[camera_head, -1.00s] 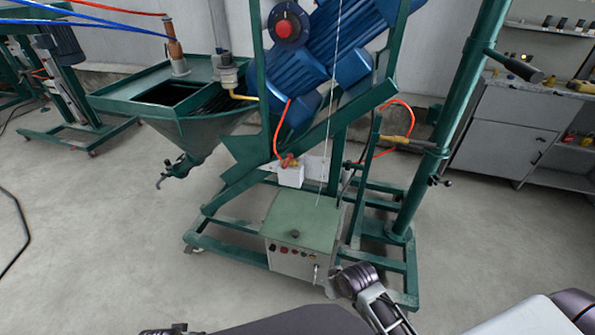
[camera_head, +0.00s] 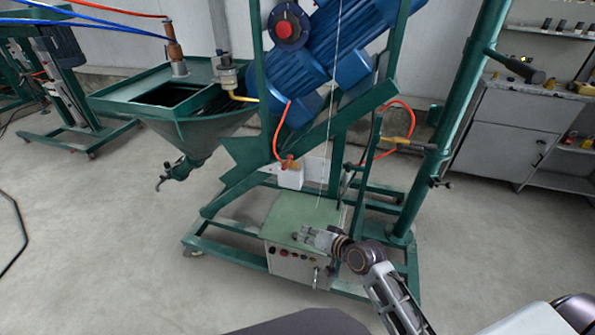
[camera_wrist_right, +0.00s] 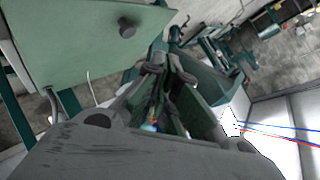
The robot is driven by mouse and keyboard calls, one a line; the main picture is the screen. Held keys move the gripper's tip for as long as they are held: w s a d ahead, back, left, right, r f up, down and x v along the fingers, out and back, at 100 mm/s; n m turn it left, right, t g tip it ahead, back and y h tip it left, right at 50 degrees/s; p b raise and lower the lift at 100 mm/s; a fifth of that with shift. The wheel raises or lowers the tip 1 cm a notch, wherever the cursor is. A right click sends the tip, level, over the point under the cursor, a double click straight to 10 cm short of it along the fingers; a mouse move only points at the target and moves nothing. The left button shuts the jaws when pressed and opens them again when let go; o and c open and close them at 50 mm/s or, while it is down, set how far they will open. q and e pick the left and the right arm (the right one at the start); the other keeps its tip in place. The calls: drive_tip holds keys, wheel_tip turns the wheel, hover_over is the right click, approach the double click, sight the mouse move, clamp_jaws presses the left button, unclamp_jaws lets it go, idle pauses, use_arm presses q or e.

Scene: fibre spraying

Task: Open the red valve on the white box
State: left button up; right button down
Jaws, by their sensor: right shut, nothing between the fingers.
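The white box (camera_head: 290,179) is small and is mounted on the green frame, above and behind the control cabinet, in the head view. The small red valve (camera_head: 289,162) sits on top of it, at the lower end of an orange hose. Its lever position is too small to tell. My right gripper (camera_head: 303,234) is shut and empty over the cabinet's green top, below the white box and apart from it. Its fingers also show in the right wrist view (camera_wrist_right: 168,68), where I cannot make out the valve. My left gripper is not in view.
The control cabinet (camera_head: 283,264) has a green lid and front buttons; its dark knob (camera_wrist_right: 127,27) shows in the wrist view. Green frame bars (camera_head: 370,180) and a green post (camera_head: 455,130) stand on the right. A hopper (camera_head: 200,128) is at left. The left floor is open.

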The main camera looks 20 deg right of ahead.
sight(290, 161)
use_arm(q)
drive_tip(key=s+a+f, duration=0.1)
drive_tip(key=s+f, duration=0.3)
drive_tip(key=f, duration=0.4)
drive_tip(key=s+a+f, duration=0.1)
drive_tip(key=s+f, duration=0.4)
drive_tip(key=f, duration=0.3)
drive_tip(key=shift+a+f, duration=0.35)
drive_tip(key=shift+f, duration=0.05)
use_arm(e)
drive_tip(key=w+d+r+m+t+h, duration=0.2)
drive_tip(key=w+d+r+m+t, duration=0.5)
drive_tip(key=w+d+m, duration=0.2)
drive_tip(key=shift+w+r+m, duration=0.15)
drive_tip(key=shift+w+m, duration=0.6)
drive_tip(key=shift+m, duration=0.15)
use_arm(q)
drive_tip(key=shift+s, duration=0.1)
use_arm(e)
drive_tip(key=shift+w, duration=0.2)
